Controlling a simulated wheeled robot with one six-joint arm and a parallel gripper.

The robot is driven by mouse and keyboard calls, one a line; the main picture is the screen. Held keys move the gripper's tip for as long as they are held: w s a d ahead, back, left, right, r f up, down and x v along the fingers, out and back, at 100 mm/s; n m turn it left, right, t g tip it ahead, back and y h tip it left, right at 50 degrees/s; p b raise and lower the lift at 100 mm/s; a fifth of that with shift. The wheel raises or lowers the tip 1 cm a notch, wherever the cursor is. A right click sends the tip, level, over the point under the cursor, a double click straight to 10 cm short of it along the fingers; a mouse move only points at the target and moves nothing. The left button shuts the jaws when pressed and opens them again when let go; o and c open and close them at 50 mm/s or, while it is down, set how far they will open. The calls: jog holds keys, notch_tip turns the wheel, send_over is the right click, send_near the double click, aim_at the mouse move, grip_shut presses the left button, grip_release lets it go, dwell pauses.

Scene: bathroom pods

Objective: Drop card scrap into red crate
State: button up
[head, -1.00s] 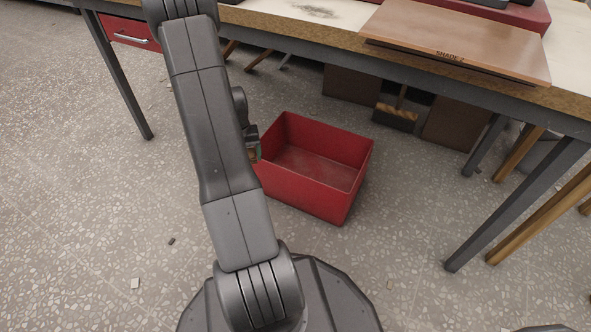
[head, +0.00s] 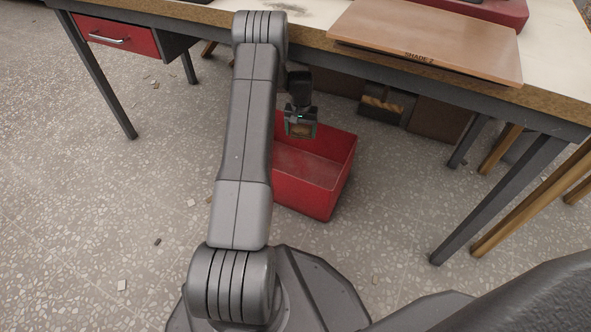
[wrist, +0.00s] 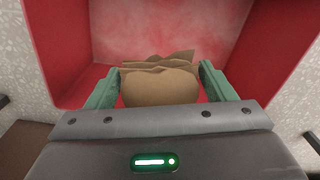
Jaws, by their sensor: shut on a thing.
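The red crate (head: 318,172) stands open on the floor under the front edge of the workbench, and its bare floor shows in the head view. My gripper (head: 300,130) hangs above the back part of the crate. In the wrist view my gripper (wrist: 160,88) has green fingers shut on the brown, crumpled card scrap (wrist: 162,84). The red inner wall and floor of the crate (wrist: 185,32) show behind and below the scrap. In the head view the scrap is small and hard to make out between the fingers.
The workbench (head: 340,55) runs across the back, with a wooden board marked SHADE-Z (head: 430,40) on its top. A red drawer (head: 115,36) hangs at the left. Brown boxes (head: 435,118) stand under the bench, right of the crate. The terrazzo floor at the left is mostly clear.

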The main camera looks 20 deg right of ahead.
notch_tip(320, 180, down, 6)
jog(key=b, duration=0.2)
jog(key=shift+b, duration=0.4)
jog(key=shift+r, duration=0.1)
jog(key=o, duration=1)
notch_tip(320, 180, up, 6)
jog(key=p, duration=0.3)
jog(key=shift+r+p, duration=0.25)
jog(key=shift+p, duration=0.05)
jog(key=s+a+r+n+b, duration=0.1)
jog(key=a+r+n, duration=0.1)
jog(key=a, duration=1.4)
jog(key=s+a+r+n+b, duration=0.1)
jog(key=s+a+r+n, duration=0.1)
jog(key=a, duration=1.4)
jog(key=shift+r+n, duration=0.65)
jog(key=shift+n, duration=0.35)
